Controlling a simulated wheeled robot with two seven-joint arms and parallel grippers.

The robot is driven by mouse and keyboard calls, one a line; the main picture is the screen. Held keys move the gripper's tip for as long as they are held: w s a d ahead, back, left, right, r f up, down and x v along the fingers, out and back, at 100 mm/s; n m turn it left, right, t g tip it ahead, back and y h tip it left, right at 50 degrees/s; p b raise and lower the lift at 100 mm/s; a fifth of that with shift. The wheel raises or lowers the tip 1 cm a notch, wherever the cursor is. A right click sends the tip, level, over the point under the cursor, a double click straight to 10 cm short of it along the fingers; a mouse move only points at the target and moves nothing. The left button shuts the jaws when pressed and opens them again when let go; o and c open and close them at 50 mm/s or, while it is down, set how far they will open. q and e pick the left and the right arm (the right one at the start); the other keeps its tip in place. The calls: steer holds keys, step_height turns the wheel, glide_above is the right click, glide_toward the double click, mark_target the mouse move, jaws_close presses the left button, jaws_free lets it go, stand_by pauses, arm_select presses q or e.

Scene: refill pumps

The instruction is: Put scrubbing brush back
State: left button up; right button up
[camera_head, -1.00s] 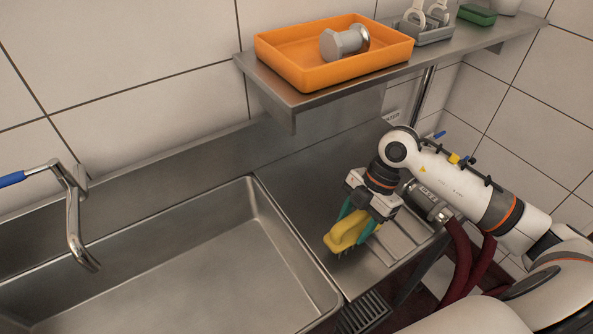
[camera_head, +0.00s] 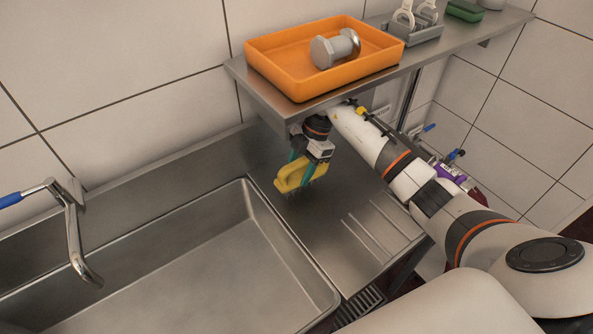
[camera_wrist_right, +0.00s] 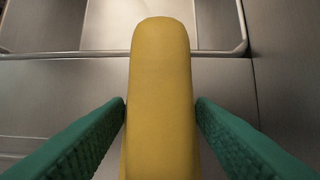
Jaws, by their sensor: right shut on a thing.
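The scrubbing brush (camera_head: 290,178) has a yellow body with dark bristles underneath. My right gripper (camera_head: 303,170) is shut on it and holds it over the steel drainboard, just right of the sink and below the wall shelf. In the right wrist view the brush's yellow back (camera_wrist_right: 160,90) stands between the two green fingers (camera_wrist_right: 160,112), which press on its sides. The lower part of the brush is hidden there. My left gripper is not in view.
A steel shelf (camera_head: 420,55) overhangs my right wrist. It carries an orange tray (camera_head: 275,72) with a metal object (camera_head: 335,48), a grey caddy (camera_head: 425,32) and a green block (camera_head: 465,11). The sink (camera_head: 180,265) is empty. A tap (camera_head: 75,235) stands at left.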

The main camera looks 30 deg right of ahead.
mark_target(297, 174)
steer(key=shift+w+a, duration=0.1)
steer(key=shift+w, duration=0.45)
steer(key=shift+w+f, duration=0.15)
steer(key=shift+f, duration=0.15)
step_height(297, 174, down, 2)
steer(key=shift+f+p, duration=0.15)
steer(key=shift+p, duration=0.4)
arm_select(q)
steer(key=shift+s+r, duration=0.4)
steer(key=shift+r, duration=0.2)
arm_select(e)
steer(key=shift+f, duration=0.3)
steer(key=o, duration=1)
